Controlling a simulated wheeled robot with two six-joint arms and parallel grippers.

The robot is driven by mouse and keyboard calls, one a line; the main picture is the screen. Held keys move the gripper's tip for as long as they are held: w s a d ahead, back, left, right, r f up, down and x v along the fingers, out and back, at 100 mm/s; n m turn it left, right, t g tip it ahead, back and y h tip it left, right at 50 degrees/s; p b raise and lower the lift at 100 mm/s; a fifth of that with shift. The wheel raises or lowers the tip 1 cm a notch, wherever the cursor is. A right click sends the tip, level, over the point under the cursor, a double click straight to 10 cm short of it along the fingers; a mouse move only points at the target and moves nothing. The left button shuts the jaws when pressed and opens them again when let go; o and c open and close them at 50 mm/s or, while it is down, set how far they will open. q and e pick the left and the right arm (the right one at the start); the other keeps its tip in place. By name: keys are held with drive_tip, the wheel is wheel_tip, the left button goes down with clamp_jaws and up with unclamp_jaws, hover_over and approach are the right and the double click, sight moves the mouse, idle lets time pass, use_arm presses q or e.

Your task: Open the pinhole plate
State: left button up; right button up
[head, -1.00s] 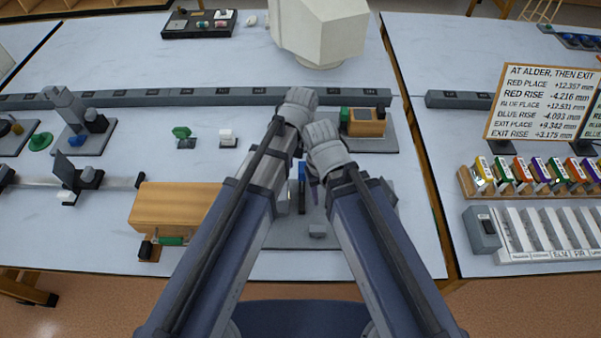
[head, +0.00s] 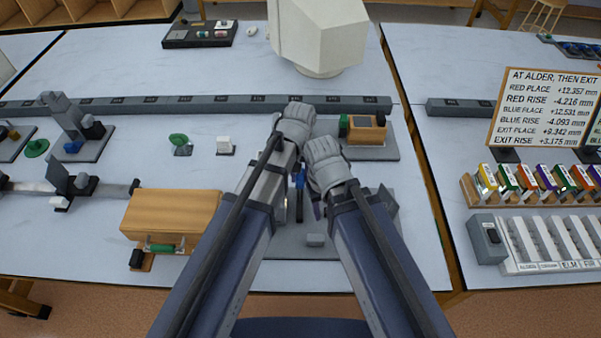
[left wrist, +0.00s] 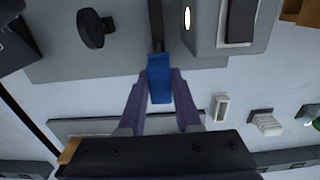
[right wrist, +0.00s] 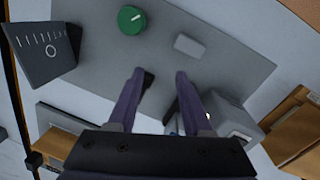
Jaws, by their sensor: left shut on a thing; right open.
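A blue tab (left wrist: 159,80) on a thin dark bar shows in the left wrist view, beside a grey housing (left wrist: 205,40) with a small bright oval in its face. My left gripper (left wrist: 160,72) is shut on the blue tab, a purple finger on each side. The tab also shows in the head view (head: 300,178) between my forearms. I cannot make out the pinhole plate itself. My right gripper (right wrist: 160,76) is open and empty, above a grey base plate (right wrist: 100,85). A grey housing (right wrist: 232,118) is near its right finger.
A green knob (right wrist: 131,20), a small grey block (right wrist: 188,45) and a dark panel with a scale (right wrist: 40,50) are on or beside the base plate. In the head view, a wooden box (head: 170,212) stands left of my arms and a cream monitor (head: 318,35) stands behind.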

use_arm(q)
clamp_jaws()
